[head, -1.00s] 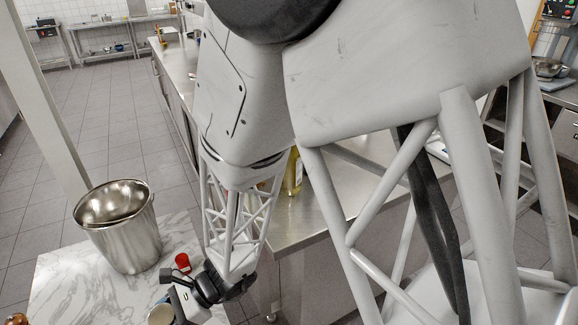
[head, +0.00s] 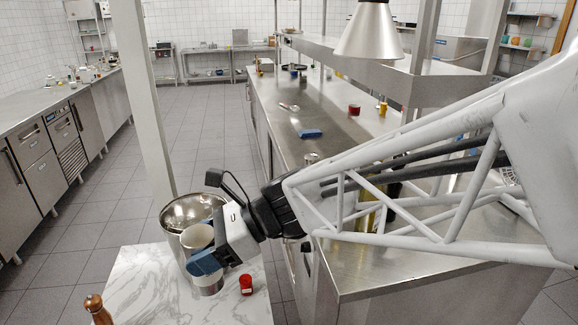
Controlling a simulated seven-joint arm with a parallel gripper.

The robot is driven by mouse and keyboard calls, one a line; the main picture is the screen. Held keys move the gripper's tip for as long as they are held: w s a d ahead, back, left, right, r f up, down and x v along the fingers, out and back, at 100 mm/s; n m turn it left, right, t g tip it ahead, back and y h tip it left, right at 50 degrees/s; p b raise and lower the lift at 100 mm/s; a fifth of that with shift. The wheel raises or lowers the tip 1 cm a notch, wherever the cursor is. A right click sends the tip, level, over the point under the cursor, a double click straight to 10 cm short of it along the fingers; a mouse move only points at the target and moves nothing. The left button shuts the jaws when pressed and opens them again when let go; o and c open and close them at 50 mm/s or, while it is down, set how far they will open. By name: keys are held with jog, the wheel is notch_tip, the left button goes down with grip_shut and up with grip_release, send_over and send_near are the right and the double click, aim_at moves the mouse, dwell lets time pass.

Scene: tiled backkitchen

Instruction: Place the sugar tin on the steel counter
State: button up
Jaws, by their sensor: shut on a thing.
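My gripper (head: 207,260) is shut on a pale, silvery cylindrical tin (head: 199,237), which I take to be the sugar tin. A blue fingertip crosses in front of the tin's middle, and its label does not show. The tin is roughly upright over the marble-topped table (head: 135,285), in front of a steel bucket. I cannot tell whether its base touches the marble. The steel counter (head: 365,268) is the long bench to the right of the table, partly hidden by my arm.
The steel bucket (head: 178,215) stands close behind the tin. A small red can (head: 246,285) and a copper-coloured mill (head: 97,308) stand on the marble. The counter holds a blue item (head: 310,133), a red tin (head: 354,110) and bottles behind my arm. A lamp (head: 370,35) hangs above.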

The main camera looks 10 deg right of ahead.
notch_tip(320, 180, up, 13)
jog(key=w+d+r+m+t+h, duration=0.15)
jog(key=w+d+m+t, duration=0.5)
jog(key=w+d, duration=1.45)
jog(key=w+d+f+m+t+h, duration=0.1)
jog(key=w+d+m+t+h, duration=0.15)
jog(key=d, duration=1.15)
jog(key=w+d+m+t+h, duration=0.1)
jog(key=d+m+t+h, duration=0.15)
jog(key=d, duration=1.25)
jog(key=w+d+f+m+t+h, duration=0.1)
jog(key=w+d+m+t+h, duration=0.15)
jog(key=d, duration=1.15)
notch_tip(320, 180, down, 26)
jog(key=y, duration=0.1)
jog(key=shift+s+r, duration=0.2)
jog(key=shift+w, duration=0.1)
jog(key=w+d+f, duration=0.1)
jog(key=w+d, duration=0.7)
jog(key=w, duration=0.5)
jog(key=shift+w+d+f, duration=0.15)
jog(key=shift+w+f, duration=0.1)
